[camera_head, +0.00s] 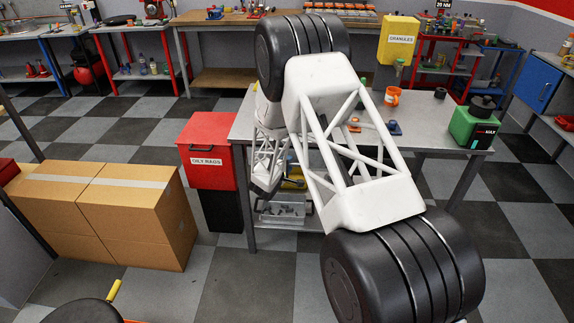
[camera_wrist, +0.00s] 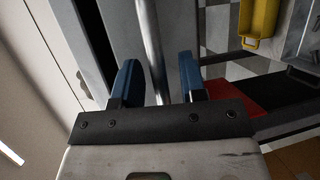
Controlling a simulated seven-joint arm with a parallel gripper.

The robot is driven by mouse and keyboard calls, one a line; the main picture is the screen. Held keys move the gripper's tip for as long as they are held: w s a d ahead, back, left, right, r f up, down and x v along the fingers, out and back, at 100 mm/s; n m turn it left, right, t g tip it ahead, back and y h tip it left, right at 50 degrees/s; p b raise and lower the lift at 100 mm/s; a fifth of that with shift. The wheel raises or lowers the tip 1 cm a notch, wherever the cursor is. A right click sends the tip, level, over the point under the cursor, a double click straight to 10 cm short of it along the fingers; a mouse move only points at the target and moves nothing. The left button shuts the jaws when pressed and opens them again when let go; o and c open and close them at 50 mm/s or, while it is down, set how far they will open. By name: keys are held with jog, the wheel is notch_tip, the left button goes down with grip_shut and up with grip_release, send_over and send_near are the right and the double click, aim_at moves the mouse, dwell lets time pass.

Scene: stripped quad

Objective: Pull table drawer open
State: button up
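The grey work table (camera_head: 440,138) stands in the middle of the head view, and my white arm covers much of its front and left side. The drawer front is hidden there. In the wrist view, a shiny round metal bar (camera_wrist: 149,40), apparently the drawer handle, runs in front of a grey metal panel (camera_wrist: 122,40). My gripper (camera_wrist: 158,82) has its two blue fingers apart, one on each side of the bar. A gap shows between the bar and the right finger; contact with the left finger is unclear.
A red oily-rags bin (camera_head: 205,165) stands left of the table, beside cardboard boxes (camera_head: 130,205). A grey tray (camera_head: 285,213) and a yellow bin (camera_wrist: 259,20) sit beneath the table. An orange mug (camera_head: 392,96) and green box (camera_head: 470,130) stand on top.

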grip_shut()
jog(key=shift+s, duration=0.15)
jog(key=s, duration=2)
jog(key=shift+s, duration=0.4)
grip_release()
jog(key=shift+s, duration=0.1)
jog(key=v, duration=0.7)
jog(key=shift+s, duration=0.25)
jog(key=shift+a+r, duration=0.1)
